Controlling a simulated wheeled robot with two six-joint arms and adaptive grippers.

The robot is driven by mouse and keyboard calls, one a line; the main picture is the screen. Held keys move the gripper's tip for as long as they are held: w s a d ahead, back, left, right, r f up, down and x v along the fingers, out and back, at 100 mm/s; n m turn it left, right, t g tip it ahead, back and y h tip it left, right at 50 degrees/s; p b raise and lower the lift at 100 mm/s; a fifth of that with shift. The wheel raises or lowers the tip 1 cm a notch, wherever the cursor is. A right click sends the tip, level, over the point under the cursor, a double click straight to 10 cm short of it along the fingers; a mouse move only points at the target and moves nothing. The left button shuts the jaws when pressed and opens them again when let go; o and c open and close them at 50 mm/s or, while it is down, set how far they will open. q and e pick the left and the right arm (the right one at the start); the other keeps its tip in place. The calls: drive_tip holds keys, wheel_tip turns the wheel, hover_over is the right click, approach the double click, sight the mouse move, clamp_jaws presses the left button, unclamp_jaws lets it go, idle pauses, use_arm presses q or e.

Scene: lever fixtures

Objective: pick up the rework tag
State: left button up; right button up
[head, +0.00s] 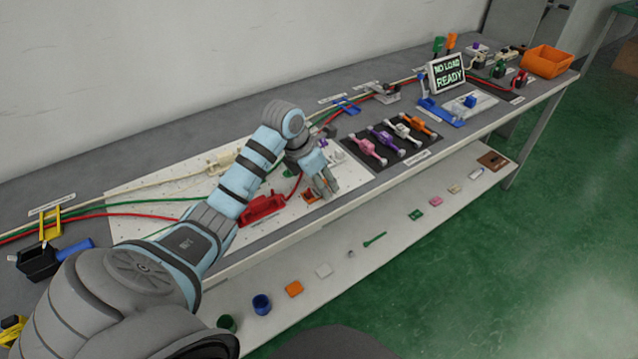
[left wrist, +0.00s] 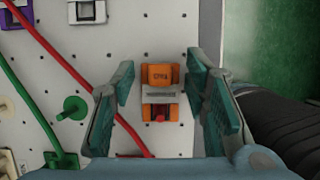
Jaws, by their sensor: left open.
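No object carries a readable rework tag label, so I cannot tell which thing is the tag. My left gripper (head: 324,189) is over the white perforated board near the bench's front edge. In the left wrist view the left gripper (left wrist: 163,110) is open, with its fingers on either side of an orange block (left wrist: 161,77). The block has small dark lettering, a grey band and a red piece at its lower end. It partly shows in the head view (head: 310,196), beside the fingers. My right gripper is not in view.
A red fixture (head: 262,209) stands left of the gripper. Red and green cables cross the perforated board (head: 135,195). A dark mat (head: 377,167) with several coloured handles lies to the right. A sign (head: 447,74) and an orange bin (head: 547,61) stand farther back.

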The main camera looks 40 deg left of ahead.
use_arm(q)
drive_tip(key=c, duration=0.7)
drive_tip(key=shift+r, duration=0.1)
drive_tip(key=shift+c, duration=0.2)
